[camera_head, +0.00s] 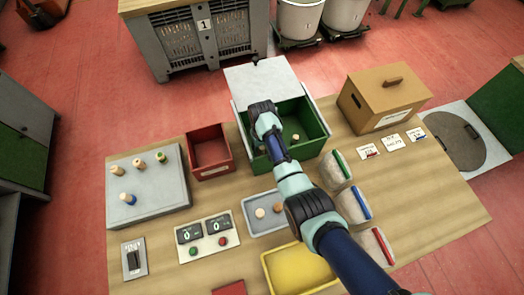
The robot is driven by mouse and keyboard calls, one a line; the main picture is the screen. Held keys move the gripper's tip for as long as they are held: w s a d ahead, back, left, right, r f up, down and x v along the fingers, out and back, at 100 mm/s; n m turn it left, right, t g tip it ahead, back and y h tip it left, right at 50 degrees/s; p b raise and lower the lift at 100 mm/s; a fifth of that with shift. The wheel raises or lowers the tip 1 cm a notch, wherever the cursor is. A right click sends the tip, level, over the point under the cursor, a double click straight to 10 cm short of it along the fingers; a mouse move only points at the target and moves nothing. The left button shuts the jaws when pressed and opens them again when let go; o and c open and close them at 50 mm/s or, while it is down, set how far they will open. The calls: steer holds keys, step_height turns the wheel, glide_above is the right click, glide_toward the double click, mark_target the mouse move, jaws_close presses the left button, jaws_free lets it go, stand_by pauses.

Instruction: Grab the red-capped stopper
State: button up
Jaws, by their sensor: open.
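Several small cork stoppers stand on a grey board at the left. One has a blue part (128,199), one a dark green top (160,157), and a pale one (116,170) stands at the left. Another stopper (139,164) stands between them at the back; its cap colour is too small to be sure of, and I cannot tell for certain which stopper is red-capped. My arm reaches from the lower right to above the green bin (317,143). My gripper is hidden behind my own wrist.
A small stopper-like piece (295,138) lies in the green bin. A red bin (228,168), a grey tray (251,229) with two round pieces, a button panel (207,238), a yellow tray (290,280) and a cardboard box (378,92) occupy the wooden table (440,205).

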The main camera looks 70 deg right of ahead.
steer(key=c, duration=0.8)
steer(key=shift+r, duration=0.1)
step_height(320, 180, up, 20)
steer(key=p, duration=0.7)
